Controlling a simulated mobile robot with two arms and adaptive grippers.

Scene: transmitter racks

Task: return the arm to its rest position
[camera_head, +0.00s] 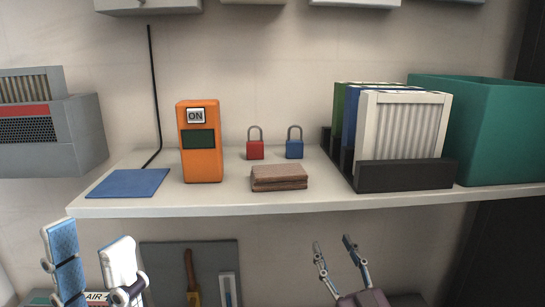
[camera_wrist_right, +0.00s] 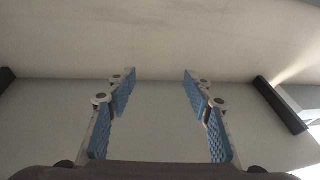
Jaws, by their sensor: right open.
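My right gripper (camera_head: 333,243) is at the bottom of the head view, below the shelf's front edge, with its two fingers spread apart. The right wrist view also shows this gripper (camera_wrist_right: 160,75) open, with blue pads and nothing between them. My left gripper (camera_head: 90,238) is at the lower left of the head view, below the left end of the shelf. Its two fingers stand apart with nothing seen between them. Neither gripper touches anything on the shelf. Most of both arms is out of view.
A white shelf (camera_head: 220,202) carries a blue mat (camera_head: 128,183), orange device (camera_head: 201,160), red padlock (camera_head: 255,151), blue padlock (camera_head: 294,150), brown wallet (camera_head: 279,178), filter rack (camera_head: 405,176) and teal bin (camera_head: 495,130). A grey panel with tools (camera_head: 165,262) hangs below it.

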